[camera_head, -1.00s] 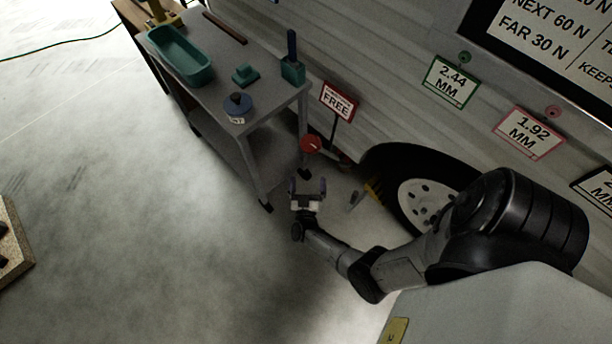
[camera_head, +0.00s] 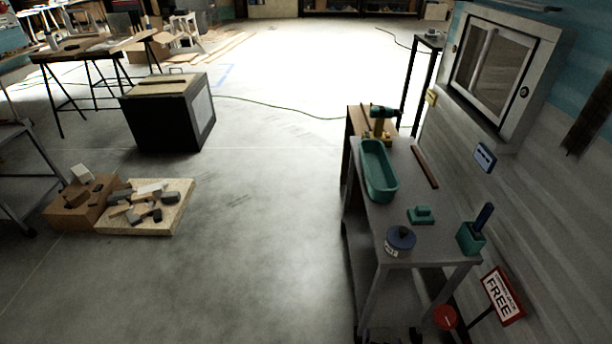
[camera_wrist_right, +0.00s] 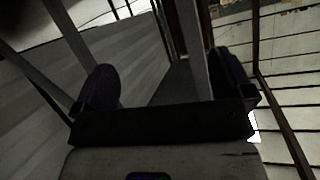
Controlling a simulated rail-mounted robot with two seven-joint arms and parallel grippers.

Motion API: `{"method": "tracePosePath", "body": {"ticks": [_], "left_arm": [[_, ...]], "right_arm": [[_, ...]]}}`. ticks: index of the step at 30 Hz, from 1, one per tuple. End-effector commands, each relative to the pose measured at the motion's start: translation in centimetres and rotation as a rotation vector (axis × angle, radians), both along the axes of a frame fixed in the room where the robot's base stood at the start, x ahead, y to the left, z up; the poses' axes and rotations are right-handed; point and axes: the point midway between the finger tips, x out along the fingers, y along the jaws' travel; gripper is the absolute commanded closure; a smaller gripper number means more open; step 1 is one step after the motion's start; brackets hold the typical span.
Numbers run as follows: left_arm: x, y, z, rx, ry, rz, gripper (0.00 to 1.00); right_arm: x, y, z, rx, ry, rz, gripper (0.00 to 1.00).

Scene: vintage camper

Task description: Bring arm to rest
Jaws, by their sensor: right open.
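My right gripper (camera_wrist_right: 166,84) is open and empty in the right wrist view. Its two dark finger pads stand wide apart above a dark palm bar. In the head view only dark bits of the right gripper (camera_head: 400,335) show at the bottom edge, below the grey cart (camera_head: 425,240). The rest of my right arm is out of that view. My left gripper is in neither view.
The cart holds a green tray (camera_head: 379,175), a blue round container (camera_head: 400,238), a green block (camera_head: 421,215) and a green holder (camera_head: 470,238). The middle floor is clear.

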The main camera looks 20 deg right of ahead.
Motion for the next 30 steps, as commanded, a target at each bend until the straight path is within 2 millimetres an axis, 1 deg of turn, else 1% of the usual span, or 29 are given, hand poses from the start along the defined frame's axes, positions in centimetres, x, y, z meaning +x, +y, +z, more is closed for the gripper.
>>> {"method": "tracePosePath", "body": {"ticks": [1,3,5,7,11,14,17,18,20,21,23,24,26,27,29,30], "left_arm": [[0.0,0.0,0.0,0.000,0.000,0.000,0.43],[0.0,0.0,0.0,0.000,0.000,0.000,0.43],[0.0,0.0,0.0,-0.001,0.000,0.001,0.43],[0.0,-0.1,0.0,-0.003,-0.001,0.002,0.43],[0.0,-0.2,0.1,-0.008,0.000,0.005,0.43],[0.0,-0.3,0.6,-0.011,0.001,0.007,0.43],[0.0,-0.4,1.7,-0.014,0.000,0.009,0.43],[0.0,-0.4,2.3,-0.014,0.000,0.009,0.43],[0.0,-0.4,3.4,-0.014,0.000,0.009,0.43],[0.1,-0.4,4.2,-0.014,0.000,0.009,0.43],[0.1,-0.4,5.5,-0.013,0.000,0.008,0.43],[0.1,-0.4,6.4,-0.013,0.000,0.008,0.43],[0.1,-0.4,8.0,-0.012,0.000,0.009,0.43],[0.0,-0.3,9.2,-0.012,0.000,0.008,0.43],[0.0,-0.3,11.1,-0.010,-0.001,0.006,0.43],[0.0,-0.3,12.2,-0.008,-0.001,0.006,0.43]], "right_arm": [[1.1,0.7,0.6,0.053,0.022,0.054,0.01],[2.3,1.9,1.3,0.127,0.065,0.128,0.01],[3.1,2.8,2.3,0.179,0.105,0.190,0.01],[4.0,3.8,3.8,0.229,0.158,0.258,0.01],[4.8,5.4,7.4,0.284,0.268,0.367,0.01],[4.3,6.2,10.9,0.298,0.370,0.430,0.01],[2.6,6.8,15.1,0.284,0.485,0.474,0.01],[1.6,7.1,17.0,0.272,0.531,0.486,0.01],[-0.3,7.4,20.2,0.243,0.599,0.499,0.01],[-1.7,7.6,22.3,0.219,0.639,0.506,0.01],[-4.0,8.0,25.6,0.178,0.689,0.515,0.01],[-5.5,8.2,27.9,0.144,0.711,0.525,0.01],[-7.7,8.7,31.3,0.093,0.729,0.539,0.01],[-9.1,9.1,33.7,0.056,0.724,0.549,0.01],[-11.1,9.8,37.2,0.006,0.697,0.572,0.01],[-12.4,10.2,39.1,-0.019,0.687,0.589,0.01]]}}
